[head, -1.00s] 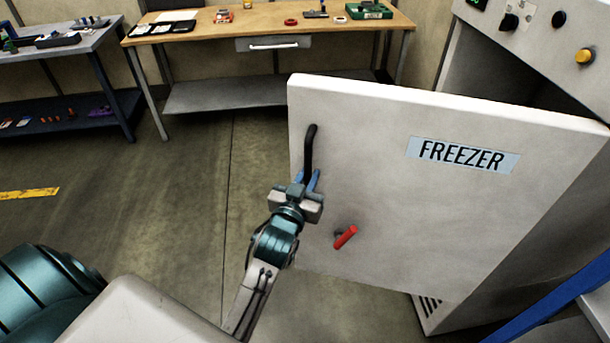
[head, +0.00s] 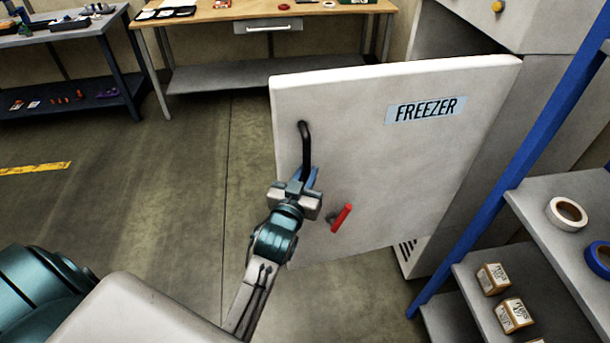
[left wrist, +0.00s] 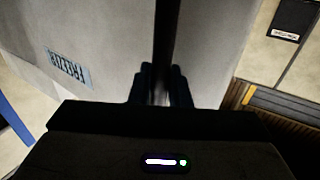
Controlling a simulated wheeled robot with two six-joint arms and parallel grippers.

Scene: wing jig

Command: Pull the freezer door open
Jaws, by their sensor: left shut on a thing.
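The freezer door (head: 370,160) is white with a blue-grey FREEZER label (head: 426,109) and stands swung open from the cabinet. Its black vertical bar handle (head: 306,150) is near the door's left edge. My left gripper (head: 303,178) is shut on the lower part of this handle. In the left wrist view the two dark fingers (left wrist: 162,84) are on either side of the handle bar (left wrist: 164,40). A red lever (head: 342,217) sticks out of the door below and right of the handle. My right gripper is not in view.
The freezer cabinet (head: 480,130) stands behind the door. A blue-posted shelf (head: 545,190) with tape rolls and small boxes is close on the right. A wooden workbench (head: 220,12) and a grey table (head: 70,35) stand at the back. The floor left of the door is clear.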

